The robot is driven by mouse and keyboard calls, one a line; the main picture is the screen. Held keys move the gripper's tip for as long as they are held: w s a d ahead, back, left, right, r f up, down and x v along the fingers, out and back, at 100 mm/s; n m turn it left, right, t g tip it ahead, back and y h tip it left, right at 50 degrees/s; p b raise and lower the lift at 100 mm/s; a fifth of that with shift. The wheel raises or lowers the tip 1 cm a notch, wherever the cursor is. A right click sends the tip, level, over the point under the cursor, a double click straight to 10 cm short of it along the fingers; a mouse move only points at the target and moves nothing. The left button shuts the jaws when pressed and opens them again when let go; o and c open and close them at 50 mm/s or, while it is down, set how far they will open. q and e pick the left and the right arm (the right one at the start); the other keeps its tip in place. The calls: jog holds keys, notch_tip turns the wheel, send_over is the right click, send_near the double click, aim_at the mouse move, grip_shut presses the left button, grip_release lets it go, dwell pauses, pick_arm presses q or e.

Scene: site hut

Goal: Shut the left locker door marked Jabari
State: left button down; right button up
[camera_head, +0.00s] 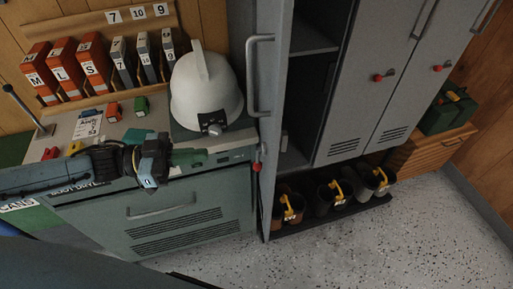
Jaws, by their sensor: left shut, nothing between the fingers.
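The left locker door (275,95) stands wide open and juts out towards me, seen at a steep angle. Its grey bar handle (254,75) is on the side facing left, with a small red knob (257,166) lower down. No name shows on it from here. The dark locker inside (312,90) is in view to the right of the door. My left gripper (192,157) is shut and empty, in front of the drying cabinet, to the left of the door and apart from it. My right gripper is not in view.
Two other locker doors (365,85) are shut. Several dark boots with yellow tags stand on the low rack (325,218). The speckled floor (400,250) in front is clear.

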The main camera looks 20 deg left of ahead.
aim_at(271, 148)
pick_arm(q)
jog(key=p+x, duration=0.1)
jog(key=x, duration=1.2)
jog(key=shift+w+d, duration=0.1)
jog(key=shift+d, duration=0.1)
